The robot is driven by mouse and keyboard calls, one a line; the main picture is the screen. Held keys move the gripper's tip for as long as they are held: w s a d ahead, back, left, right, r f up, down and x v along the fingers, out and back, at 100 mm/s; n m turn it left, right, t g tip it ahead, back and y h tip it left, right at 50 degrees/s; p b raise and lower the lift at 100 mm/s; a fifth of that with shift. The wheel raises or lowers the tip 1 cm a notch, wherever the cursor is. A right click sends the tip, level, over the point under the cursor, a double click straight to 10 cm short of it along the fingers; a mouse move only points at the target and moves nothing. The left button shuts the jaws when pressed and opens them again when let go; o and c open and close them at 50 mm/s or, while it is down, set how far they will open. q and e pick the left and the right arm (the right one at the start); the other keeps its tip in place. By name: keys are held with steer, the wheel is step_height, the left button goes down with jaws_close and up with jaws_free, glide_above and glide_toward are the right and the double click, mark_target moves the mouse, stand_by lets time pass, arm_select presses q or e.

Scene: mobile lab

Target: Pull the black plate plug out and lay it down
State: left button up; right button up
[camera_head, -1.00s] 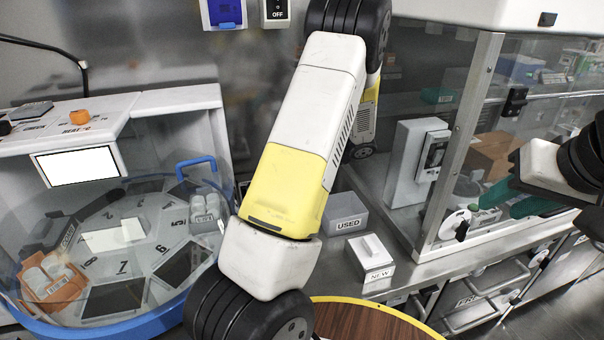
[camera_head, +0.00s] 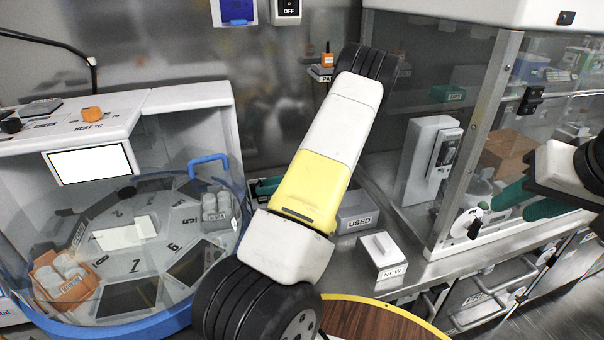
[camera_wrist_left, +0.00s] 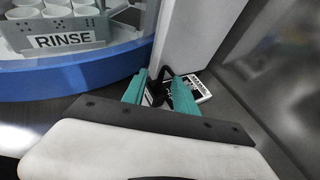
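In the left wrist view a small black plug (camera_wrist_left: 157,93) with a curved black lead stands by a labelled plate (camera_wrist_left: 199,88), at the foot of a white upright. My left gripper (camera_wrist_left: 160,79) has its teal fingers apart, one on each side of the plug. I cannot tell whether they touch it. In the head view my own left arm hides most of this spot. My right gripper (camera_head: 505,207) is at the right of the head view, teal fingers apart, with nothing seen between them.
The round washer with a blue rim (camera_head: 150,328) stands at left; its RINSE rack (camera_wrist_left: 62,38) is close to my left gripper. A USED bin (camera_head: 357,222) and a NEW box (camera_head: 382,252) are on the counter. A glass-walled cabinet (camera_head: 470,140) stands at right.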

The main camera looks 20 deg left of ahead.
arm_select(q)
steer(key=shift+x, duration=1.25)
jaws_close()
steer(key=shift+d+r, duration=0.1)
steer(key=shift+r, duration=0.45)
steer(key=shift+r, duration=1.7)
steer(key=shift+w, duration=0.1)
